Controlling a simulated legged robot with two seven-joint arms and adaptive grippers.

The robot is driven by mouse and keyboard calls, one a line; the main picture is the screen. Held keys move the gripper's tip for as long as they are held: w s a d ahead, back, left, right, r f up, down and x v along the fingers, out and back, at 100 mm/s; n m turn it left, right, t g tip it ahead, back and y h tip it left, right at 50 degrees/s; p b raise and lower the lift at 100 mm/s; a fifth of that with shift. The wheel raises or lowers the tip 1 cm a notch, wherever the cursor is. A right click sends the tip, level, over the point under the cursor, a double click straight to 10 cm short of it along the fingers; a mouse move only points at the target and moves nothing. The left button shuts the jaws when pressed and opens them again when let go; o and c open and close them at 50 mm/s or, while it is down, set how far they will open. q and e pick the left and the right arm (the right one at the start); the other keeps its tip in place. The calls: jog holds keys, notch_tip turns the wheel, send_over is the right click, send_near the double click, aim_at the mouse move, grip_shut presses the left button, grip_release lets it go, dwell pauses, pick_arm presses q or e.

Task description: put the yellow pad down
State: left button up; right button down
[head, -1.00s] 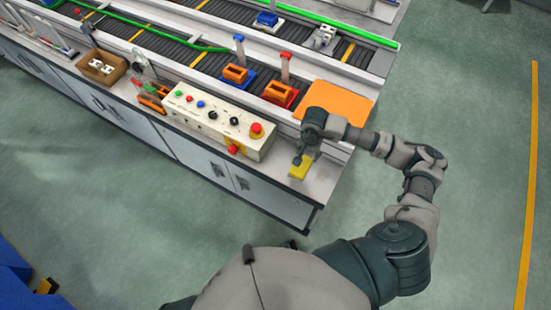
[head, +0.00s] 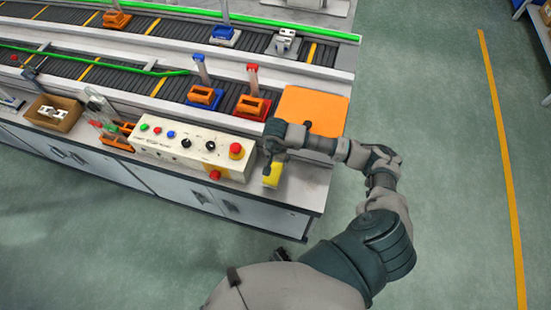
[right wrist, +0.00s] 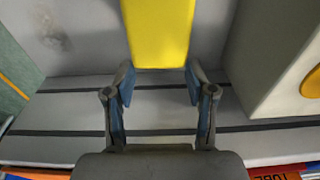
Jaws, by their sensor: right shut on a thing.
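The yellow pad (head: 272,179) is at the bench's front right corner, just right of the control box. My right gripper (head: 270,160) is above it and shut on it. In the right wrist view the pad (right wrist: 160,32) reaches up from between the two blue-lined fingertips of my right gripper (right wrist: 160,82). I cannot tell whether the pad's lower side touches the bench top. My left gripper is not in view.
The white control box (head: 190,150) with buttons stands close to the pad's left. An orange mat (head: 312,105) lies behind my right arm. Orange blocks on blue (head: 205,97) and red (head: 252,107) bases stand behind the box. The bench's front edge is near.

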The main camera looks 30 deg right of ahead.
jog(key=shift+w+a, duration=0.1)
jog(key=shift+w, duration=0.55)
jog(key=shift+w+a+r, duration=0.1)
jog(key=shift+w+a, duration=0.1)
jog(key=shift+w, duration=0.05)
jog(key=shift+a+f, duration=0.2)
jog(key=shift+a, duration=0.05)
notch_tip(320, 180, down, 3)
jog(key=shift+r, duration=0.1)
jog(key=shift+d+f, duration=0.2)
jog(key=shift+d, duration=0.25)
jog(key=shift+c, duration=2.1)
grip_release()
jog(key=shift+d, duration=0.15)
jog(key=shift+o, duration=0.2)
jog(key=shift+d+f, duration=0.1)
jog(key=shift+a, duration=0.3)
jog(key=shift+a+r, duration=0.35)
jog(key=shift+r, duration=0.15)
jog(key=r, duration=0.7)
jog(key=s+r, duration=0.1)
jog(key=r, duration=0.3)
jog(key=shift+a+r, duration=0.1)
jog(key=shift+a, duration=0.1)
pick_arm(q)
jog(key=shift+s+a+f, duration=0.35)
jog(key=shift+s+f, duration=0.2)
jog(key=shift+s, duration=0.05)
pick_arm(e)
jog(key=shift+a, duration=0.2)
